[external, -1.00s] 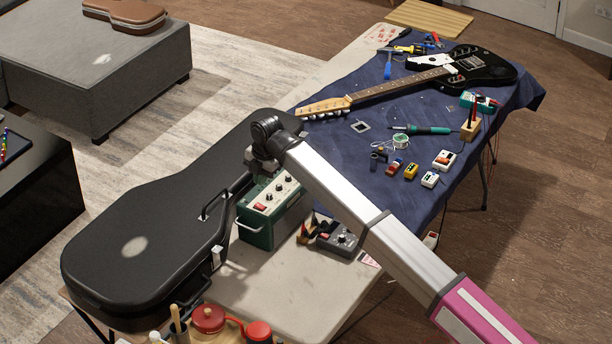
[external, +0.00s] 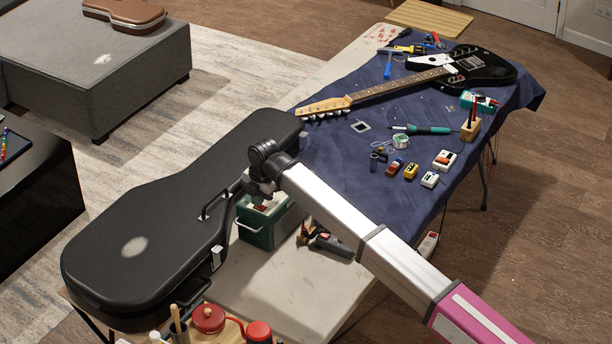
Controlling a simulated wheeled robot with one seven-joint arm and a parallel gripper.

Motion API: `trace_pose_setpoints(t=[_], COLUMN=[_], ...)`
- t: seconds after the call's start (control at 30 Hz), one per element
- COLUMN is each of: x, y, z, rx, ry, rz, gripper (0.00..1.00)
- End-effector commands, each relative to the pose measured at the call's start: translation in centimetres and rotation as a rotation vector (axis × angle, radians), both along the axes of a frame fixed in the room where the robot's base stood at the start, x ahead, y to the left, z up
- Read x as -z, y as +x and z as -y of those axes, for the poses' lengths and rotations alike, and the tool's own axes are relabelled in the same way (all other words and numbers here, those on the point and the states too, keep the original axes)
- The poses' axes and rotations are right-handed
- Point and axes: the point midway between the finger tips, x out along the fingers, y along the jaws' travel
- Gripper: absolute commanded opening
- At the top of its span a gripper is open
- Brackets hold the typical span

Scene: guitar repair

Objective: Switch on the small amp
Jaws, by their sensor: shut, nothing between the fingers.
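The small amp (external: 258,236) is a green box with a light control panel on top. It stands on the table beside the guitar case. A dark red switch (external: 262,208) shows on the panel's near left part. My gripper (external: 264,192) is shut and empty, close above the panel near the switch. I cannot tell whether it touches the switch. My wrist and arm hide the knobs and the far right part of the amp. The switch's position is too small to tell.
The black guitar case (external: 165,220) lies left of the amp. A red pot (external: 208,318) stands at the front edge. A guitar (external: 430,78), small pedals and tools lie on the blue cloth (external: 340,170).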

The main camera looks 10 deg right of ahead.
Motion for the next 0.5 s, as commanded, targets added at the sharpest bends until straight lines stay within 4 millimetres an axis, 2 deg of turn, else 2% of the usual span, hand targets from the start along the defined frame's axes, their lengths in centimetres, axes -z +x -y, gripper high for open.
trace_pose_setpoints(t=[0.13, 0.5], x=[1.1, 1.6], y=[0.5, 0.4], z=[-0.5, -0.4], rx=[0.000, 0.000], ry=[-0.001, -0.001], rz=[-0.001, -0.003], gripper=[0.00, 0.00])
